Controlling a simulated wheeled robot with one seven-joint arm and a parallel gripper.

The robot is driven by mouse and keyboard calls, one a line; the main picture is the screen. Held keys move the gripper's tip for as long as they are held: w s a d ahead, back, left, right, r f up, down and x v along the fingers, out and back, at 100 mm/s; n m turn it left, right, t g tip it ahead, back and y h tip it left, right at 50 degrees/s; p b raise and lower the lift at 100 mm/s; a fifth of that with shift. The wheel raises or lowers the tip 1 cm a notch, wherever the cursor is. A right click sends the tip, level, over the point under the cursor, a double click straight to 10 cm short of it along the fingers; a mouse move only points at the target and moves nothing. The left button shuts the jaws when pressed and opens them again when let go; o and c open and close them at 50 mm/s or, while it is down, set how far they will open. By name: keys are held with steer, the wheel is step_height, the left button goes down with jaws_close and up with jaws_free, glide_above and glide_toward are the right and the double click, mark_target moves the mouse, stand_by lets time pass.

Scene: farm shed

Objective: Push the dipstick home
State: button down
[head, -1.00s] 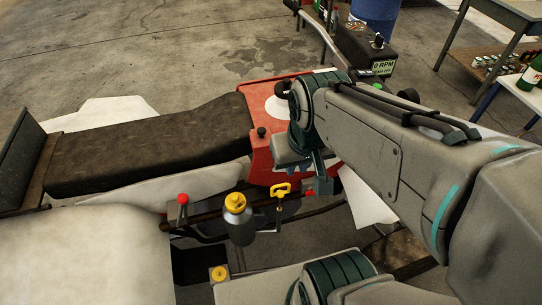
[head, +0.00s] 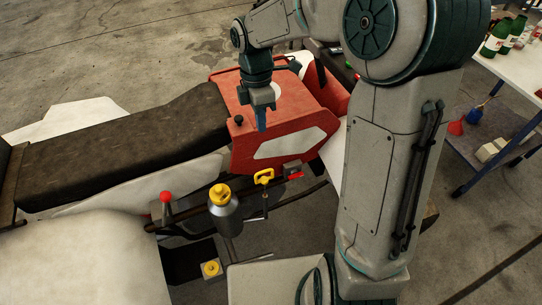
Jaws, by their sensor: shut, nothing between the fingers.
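The dipstick (head: 264,178) has a yellow loop handle and stands upright beside the red bodywork in the head view. A thin stem shows below its handle; I cannot tell how deep it sits. My gripper (head: 261,127) points down above and behind the handle in the picture, against the red hood. Its fingers are together with nothing between them, and it appears apart from the dipstick.
A grey bottle-shaped part with a yellow cap (head: 222,205) stands just left of the dipstick. A red-knobbed lever (head: 166,205) is farther left. The red hood (head: 285,120) lies behind. A yellow cap (head: 211,268) sits lower down. A table (head: 525,60) with bottles is at right.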

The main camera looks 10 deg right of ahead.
mark_target(264, 171)
steer(key=shift+n, duration=0.4)
steer(key=f, duration=0.4)
steer(key=s+f, duration=0.1)
steer(key=f, duration=0.4)
steer(key=s+f, duration=0.1)
steer(key=f, duration=0.4)
steer(key=shift+s+f, duration=0.1)
steer(key=shift+s, duration=0.15)
